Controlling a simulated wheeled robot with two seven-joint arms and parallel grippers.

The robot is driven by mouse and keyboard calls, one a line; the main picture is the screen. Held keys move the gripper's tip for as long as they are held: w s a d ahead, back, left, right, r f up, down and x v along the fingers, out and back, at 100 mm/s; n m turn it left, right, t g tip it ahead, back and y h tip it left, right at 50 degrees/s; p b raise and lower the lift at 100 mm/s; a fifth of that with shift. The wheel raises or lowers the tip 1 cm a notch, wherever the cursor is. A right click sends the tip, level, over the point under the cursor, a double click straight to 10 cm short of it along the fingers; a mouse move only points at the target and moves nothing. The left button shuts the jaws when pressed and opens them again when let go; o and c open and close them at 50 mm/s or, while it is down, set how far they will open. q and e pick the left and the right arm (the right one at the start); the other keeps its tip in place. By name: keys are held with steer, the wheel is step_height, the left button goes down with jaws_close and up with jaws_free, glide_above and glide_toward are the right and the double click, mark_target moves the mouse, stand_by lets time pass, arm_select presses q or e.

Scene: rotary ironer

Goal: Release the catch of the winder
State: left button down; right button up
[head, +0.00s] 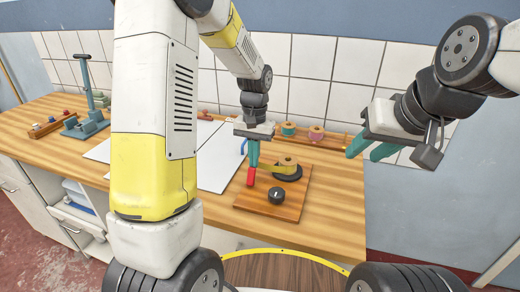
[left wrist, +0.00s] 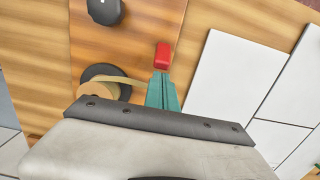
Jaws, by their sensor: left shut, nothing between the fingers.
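The winder is a wooden board (head: 293,203) on the bench with a tan roll (head: 287,165) on a dark disc and a black knob (head: 276,196). A red block (head: 250,178), which looks like its catch, sits at the board's left side. It also shows in the left wrist view (left wrist: 162,56), just beyond the fingertips. My left gripper (head: 252,166) points down at the red block, its teal fingers (left wrist: 162,92) shut and empty. I cannot tell whether they touch it. My right gripper (head: 369,153) is open and empty, raised right of the board.
White sheets or panels (head: 215,170) lie left of the board. A rack with coloured rolls (head: 316,133) stands at the back by the tiled wall. A blue-grey stand (head: 86,125) is at the far left. The bench front right of the board is clear.

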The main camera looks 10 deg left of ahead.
mark_target(250, 170)
arm_select(q)
steer(key=shift+s+r+t, duration=0.25)
steer(key=shift+s+t, duration=0.15)
steer(key=shift+t, duration=0.2)
steer(key=shift+s+a+r+t+h, duration=0.2)
steer(key=shift+s+r+t+h, duration=0.1)
steer(key=shift+s+t, duration=0.45)
steer(key=shift+s+a+r, duration=0.15)
steer(key=shift+s+a, duration=0.05)
steer(key=shift+s, duration=0.8)
steer(key=shift+r, duration=0.15)
steer(key=shift+r, duration=0.65)
steer(key=shift+r, duration=0.1)
